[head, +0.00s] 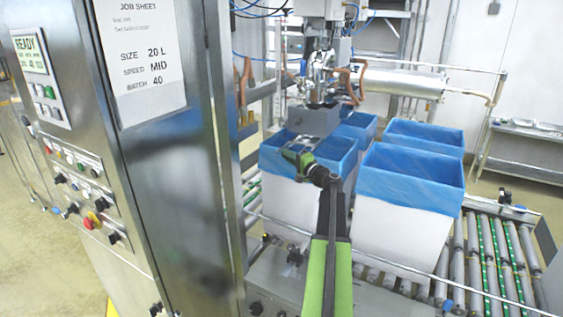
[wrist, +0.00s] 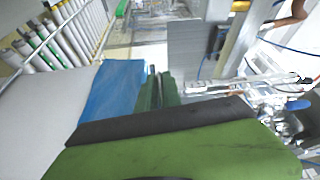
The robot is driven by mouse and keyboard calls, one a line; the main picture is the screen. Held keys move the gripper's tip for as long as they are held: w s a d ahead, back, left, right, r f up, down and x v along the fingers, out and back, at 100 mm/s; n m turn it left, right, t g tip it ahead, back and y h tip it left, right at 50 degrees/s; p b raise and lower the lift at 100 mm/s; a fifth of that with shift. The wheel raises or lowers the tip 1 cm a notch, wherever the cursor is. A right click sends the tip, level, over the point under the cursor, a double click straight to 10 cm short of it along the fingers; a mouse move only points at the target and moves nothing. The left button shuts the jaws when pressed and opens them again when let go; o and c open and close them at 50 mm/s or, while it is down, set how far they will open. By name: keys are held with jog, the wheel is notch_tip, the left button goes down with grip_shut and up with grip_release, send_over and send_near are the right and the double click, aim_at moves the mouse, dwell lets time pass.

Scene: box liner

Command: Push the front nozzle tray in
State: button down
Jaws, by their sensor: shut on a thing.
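The front nozzle tray (head: 315,120) is a grey, box-like piece below the filling nozzle, above the front left lined box. In the wrist view I take the flat grey panel (wrist: 190,48) beyond the fingers to be the same tray. My gripper (head: 298,157), with green fingers, is over the near part of that box's blue liner, just in front of the tray. In the wrist view the fingers (wrist: 158,90) are close together and shut on the tray's near part. The exact point of contact is hidden.
The front left box's blue liner (head: 278,160) lies around my gripper. More lined boxes (head: 405,215) stand to the right on the roller conveyor (head: 480,265). A steel cabinet (head: 170,190) with a job sheet rises at left. The nozzle head (head: 322,68), with hoses, hangs above.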

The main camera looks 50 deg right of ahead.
jog(key=c, duration=1.5)
grip_release()
jog(key=shift+r, duration=0.1)
jog(key=shift+c, duration=0.2)
jog(key=s+a+f+b, duration=0.1)
jog(key=s+a, duration=0.1)
jog(key=s, duration=1.5)
jog(key=shift+s+a+f, duration=0.15)
jog(key=shift+a, duration=0.1)
